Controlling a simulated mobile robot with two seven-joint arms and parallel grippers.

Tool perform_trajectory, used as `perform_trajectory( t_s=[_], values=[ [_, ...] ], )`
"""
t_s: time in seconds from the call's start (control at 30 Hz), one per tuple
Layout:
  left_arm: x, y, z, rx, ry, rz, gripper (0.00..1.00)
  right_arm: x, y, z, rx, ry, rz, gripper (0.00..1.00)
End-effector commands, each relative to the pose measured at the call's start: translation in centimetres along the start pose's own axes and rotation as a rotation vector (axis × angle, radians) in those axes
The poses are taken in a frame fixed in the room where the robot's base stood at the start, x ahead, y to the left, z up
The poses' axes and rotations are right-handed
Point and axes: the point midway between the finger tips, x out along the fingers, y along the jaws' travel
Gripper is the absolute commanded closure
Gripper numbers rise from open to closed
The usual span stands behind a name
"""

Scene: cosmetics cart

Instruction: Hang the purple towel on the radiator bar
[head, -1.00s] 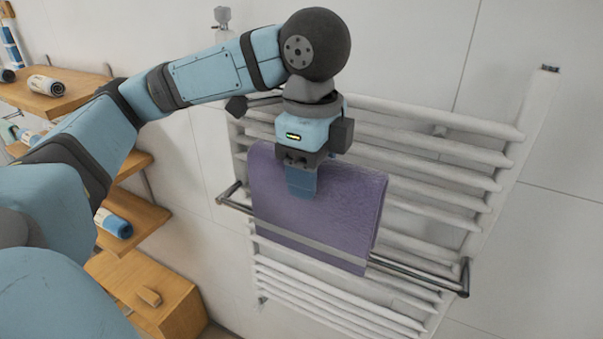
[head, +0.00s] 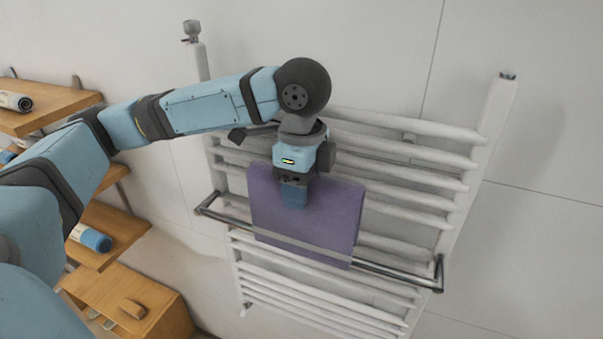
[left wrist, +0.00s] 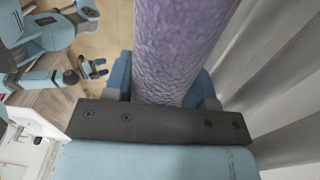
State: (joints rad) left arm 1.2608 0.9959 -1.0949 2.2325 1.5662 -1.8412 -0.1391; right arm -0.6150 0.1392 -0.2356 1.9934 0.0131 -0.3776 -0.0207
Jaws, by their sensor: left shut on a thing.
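The purple towel (head: 325,215) hangs folded from my left gripper (head: 294,200), which is shut on its upper part. In the left wrist view the towel (left wrist: 178,45) runs up between the fingers of the left gripper (left wrist: 165,80). The radiator bar (head: 395,274) is a metal rail standing out in front of the white radiator (head: 425,170). The towel's back is hidden. My right gripper (left wrist: 94,68) shows small in the left wrist view, apart from the towel, with its fingers spread.
Wooden shelves (head: 125,232) stand at the left with rolled towels, including a blue and white one (head: 92,238). A wooden cabinet (head: 150,300) is below them. The wall right of the radiator is clear.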

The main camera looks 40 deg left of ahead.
Motion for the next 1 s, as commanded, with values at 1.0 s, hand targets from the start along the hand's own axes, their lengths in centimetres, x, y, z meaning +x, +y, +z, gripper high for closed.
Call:
perform_trajectory(
  t_s=[1.0],
  values=[
    [10.3, 0.1, 0.0, 0.0, -0.001, 0.002, 0.9, 1.1, 0.1, 1.6, 0.0, 0.0, 0.001, 0.29]
  ],
)
